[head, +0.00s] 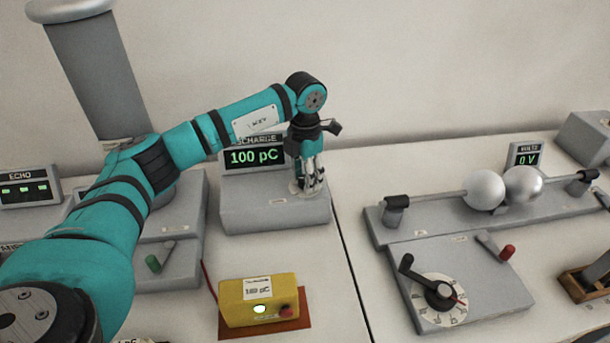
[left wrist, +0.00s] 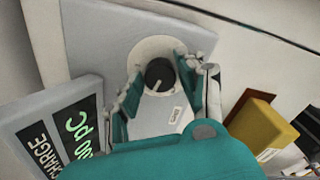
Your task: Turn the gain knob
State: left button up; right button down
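The gain knob appears to be the dark round knob (left wrist: 160,74) with a pale pointer line, on a white round dial in the left wrist view. It sits on the grey discharge unit (head: 262,215), whose display (head: 255,157) reads 100 pC. My left gripper (head: 312,184) points down over the right part of this unit. In the left wrist view its two fingers (left wrist: 161,82) are apart, one on each side of the knob, with a gap visible. I cannot tell their exact height above it. In the head view the gripper hides the knob. My right gripper is out of view.
A yellow box (head: 258,301) marked 100 pC stands in front of the unit. To the right are a large dial knob (head: 440,294), a red-handled lever (head: 507,252) and two metal spheres (head: 484,190).

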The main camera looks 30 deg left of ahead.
pick_arm(q)
jog(key=shift+o, duration=1.1)
notch_tip(320, 180, up, 12)
